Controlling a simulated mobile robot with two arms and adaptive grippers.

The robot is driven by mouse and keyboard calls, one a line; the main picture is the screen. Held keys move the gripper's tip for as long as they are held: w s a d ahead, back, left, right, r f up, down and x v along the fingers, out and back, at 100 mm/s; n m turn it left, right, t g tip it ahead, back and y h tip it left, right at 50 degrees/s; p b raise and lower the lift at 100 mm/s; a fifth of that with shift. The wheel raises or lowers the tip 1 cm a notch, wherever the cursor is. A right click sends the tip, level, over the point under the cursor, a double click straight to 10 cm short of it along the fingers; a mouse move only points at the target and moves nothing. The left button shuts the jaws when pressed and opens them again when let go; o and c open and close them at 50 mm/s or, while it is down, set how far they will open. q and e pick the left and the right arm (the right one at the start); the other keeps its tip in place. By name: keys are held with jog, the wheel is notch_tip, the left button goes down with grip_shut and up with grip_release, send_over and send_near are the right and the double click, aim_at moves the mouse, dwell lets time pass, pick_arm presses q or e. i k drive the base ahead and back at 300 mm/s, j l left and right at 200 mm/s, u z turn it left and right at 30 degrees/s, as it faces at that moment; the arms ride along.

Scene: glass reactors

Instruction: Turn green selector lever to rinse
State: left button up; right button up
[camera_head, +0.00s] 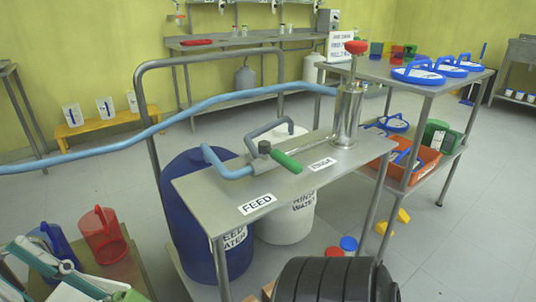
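The green selector lever (287,161) sits on the steel bench top (215,185), on a dark pivot where the pipes meet. Its handle slants toward the lower right, its tip between the FEED label (257,203) and the RINSE label (322,164) and pointing squarely at neither. White and teal links (60,270) at the lower left corner look like part of my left gripper, well away from the lever. Whether it is open or shut does not show. My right gripper is not in view. Nothing touches the lever.
A light blue hose (180,118) runs across to the steel cylinder (346,115) with a red knob. A blue drum (205,235) and a white drum (285,222) stand below the bench. A black ribbed object (335,281) fills the bottom centre. A red jug (104,235) stands lower left.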

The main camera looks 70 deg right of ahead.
aim_at(264, 146)
jog(key=z, duration=2.25)
jog(key=k, duration=0.5)
